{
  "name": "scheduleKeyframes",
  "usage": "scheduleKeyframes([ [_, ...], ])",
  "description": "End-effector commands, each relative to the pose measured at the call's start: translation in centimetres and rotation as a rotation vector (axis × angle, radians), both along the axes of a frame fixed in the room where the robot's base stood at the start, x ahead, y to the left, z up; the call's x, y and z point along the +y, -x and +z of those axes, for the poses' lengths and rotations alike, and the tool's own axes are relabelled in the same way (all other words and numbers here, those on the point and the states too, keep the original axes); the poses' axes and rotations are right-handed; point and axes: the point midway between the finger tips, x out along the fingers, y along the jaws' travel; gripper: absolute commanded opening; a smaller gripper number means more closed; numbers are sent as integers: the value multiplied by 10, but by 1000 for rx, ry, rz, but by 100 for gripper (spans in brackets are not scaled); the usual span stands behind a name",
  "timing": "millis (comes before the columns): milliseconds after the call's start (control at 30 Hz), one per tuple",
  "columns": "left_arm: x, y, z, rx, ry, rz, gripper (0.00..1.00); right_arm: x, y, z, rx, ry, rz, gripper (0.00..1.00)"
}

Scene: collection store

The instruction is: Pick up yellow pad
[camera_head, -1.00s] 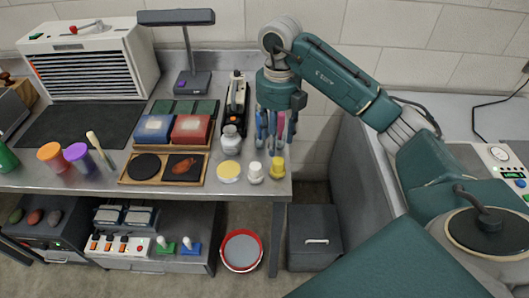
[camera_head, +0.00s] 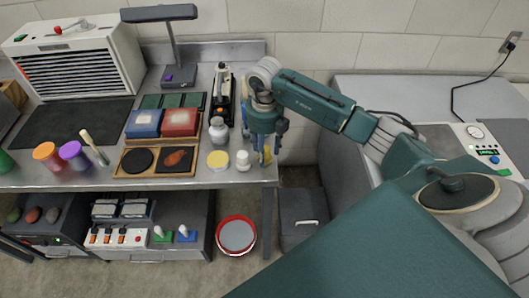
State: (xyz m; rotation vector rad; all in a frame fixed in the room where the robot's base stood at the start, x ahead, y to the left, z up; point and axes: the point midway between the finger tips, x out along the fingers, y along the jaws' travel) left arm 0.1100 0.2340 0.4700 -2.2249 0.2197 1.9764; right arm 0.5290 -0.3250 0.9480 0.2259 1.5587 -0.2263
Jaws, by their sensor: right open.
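A small yellow knob-shaped pad (camera_head: 267,156) stands near the front right corner of the workbench (camera_head: 110,182). My right gripper (camera_head: 262,152) points down over it, open, with its fingers around or just in front of it. The fingers hide much of the pad, and I cannot tell whether they touch it. A white piece of similar shape (camera_head: 243,161) stands just left of the gripper. Left of that is a flat round yellow disc (camera_head: 218,160) with a pale rim. My left gripper is not in view.
A small white jar (camera_head: 218,131) and a black device (camera_head: 223,95) stand behind. A wooden tray (camera_head: 133,168) with dark plates lies to the left. A red-rimmed bucket (camera_head: 236,235) and a grey box (camera_head: 303,218) are on the floor. The bench's right edge is close to the gripper.

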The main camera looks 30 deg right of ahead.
Motion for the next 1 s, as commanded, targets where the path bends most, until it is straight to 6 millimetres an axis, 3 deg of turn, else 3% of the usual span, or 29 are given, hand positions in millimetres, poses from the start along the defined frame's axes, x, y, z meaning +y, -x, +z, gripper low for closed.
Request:
scheduleKeyframes([
  [133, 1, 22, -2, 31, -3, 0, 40, 0, 0, 0, 0, 0, 0, 48],
  [367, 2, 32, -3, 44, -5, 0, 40, 0, 0, 0, 0, 0, 0, 3],
  [767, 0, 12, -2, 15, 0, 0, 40, 0, -1, 2, -1, -1, 0, 3],
  [1000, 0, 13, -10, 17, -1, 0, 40, 0, -2, 23, -5, 0, 1, 3],
])
